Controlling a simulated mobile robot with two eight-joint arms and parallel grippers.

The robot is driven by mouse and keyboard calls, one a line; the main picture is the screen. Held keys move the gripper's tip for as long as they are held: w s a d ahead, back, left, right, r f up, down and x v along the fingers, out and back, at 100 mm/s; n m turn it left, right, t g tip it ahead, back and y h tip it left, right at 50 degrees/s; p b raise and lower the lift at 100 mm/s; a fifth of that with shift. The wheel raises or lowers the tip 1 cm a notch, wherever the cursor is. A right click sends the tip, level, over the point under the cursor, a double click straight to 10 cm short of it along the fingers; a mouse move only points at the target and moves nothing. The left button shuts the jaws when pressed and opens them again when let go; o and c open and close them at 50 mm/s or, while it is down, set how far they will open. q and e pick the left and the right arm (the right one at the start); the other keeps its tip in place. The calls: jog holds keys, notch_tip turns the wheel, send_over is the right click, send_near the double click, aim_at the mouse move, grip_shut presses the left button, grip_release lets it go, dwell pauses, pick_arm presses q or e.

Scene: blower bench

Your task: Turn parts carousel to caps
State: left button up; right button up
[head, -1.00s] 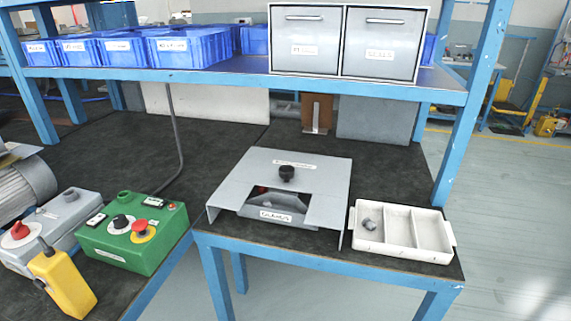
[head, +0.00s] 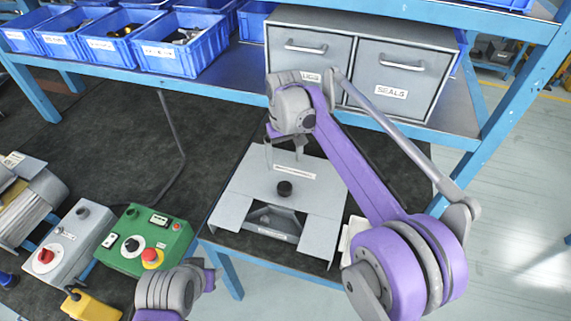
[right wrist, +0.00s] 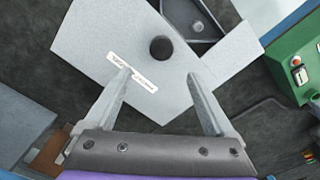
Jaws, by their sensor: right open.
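The parts carousel (head: 315,195) is a grey sheet-metal housing on the bench corner, with a black knob (head: 284,188) on top and an opening at its front. A dark divided tray part (right wrist: 197,18) shows through the opening in the right wrist view. The label near the opening is too small to read. My right gripper (head: 284,161) is open and empty above the housing, behind the knob. In the right wrist view the knob (right wrist: 161,48) lies just beyond the space between the two fingertips (right wrist: 158,74), apart from them.
A green control box (head: 150,238) and a yellow pendant (head: 92,306) are at the left. Blue bins (head: 182,50) and a drawer cabinet (head: 400,62) fill the shelf above. A white tray (head: 346,232) is mostly hidden behind my right arm.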

aim_at(285, 186)
jog(key=f, duration=1)
jog(key=shift+s+f+b, duration=0.3)
jog(key=shift+s+f, duration=0.05)
grip_shut()
